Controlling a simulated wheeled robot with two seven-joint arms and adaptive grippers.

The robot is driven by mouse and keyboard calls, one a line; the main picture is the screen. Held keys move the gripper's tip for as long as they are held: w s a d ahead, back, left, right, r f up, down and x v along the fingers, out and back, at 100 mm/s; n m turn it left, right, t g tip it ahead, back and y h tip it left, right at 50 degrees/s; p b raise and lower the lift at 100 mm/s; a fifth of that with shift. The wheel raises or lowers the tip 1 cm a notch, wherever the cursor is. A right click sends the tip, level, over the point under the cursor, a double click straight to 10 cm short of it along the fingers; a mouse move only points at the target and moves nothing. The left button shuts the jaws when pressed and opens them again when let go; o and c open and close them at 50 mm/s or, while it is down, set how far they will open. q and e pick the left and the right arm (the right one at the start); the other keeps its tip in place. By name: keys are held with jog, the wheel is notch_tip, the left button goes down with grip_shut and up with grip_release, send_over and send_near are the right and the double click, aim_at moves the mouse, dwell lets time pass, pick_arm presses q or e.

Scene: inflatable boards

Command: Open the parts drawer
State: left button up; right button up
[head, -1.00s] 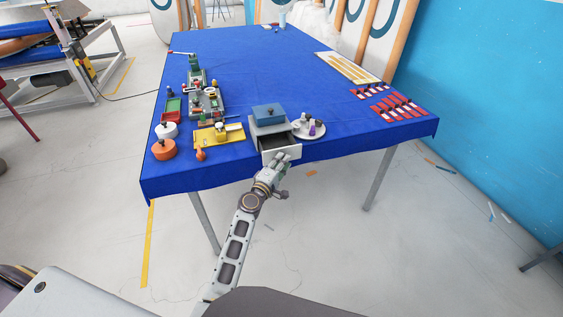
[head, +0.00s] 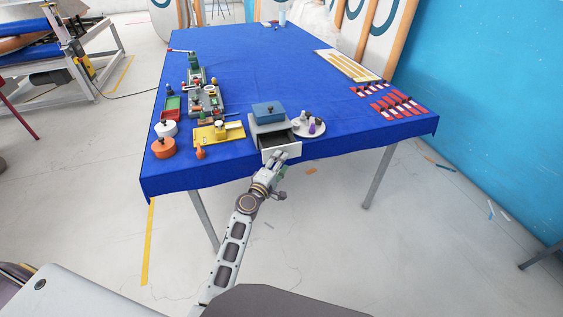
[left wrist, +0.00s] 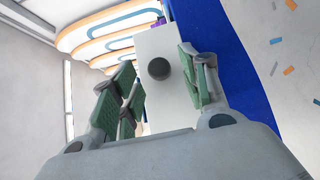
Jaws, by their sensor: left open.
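The parts drawer (head: 284,151) has a pale front and sticks out of a small grey cabinet (head: 268,125) at the near edge of the blue table. A dark opening shows behind its front. My left gripper (head: 279,160) is at the drawer front, at its lower part. In the left wrist view, the drawer front (left wrist: 157,99) lies beyond the open green-padded fingers (left wrist: 160,92), and its dark round knob (left wrist: 159,68) shows between them. The fingers look apart from the knob. My right gripper is not in view.
A blue lidded box (head: 268,111) sits on top of the cabinet. A round white plate (head: 309,126) with small bottles stands to its right. The table's middle is clear.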

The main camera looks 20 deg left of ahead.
pick_arm(q)
jog(key=s+a, duration=0.2)
jog(key=s, duration=0.8)
jog(key=shift+s, duration=0.2)
dwell(0.3)
dwell(0.7)
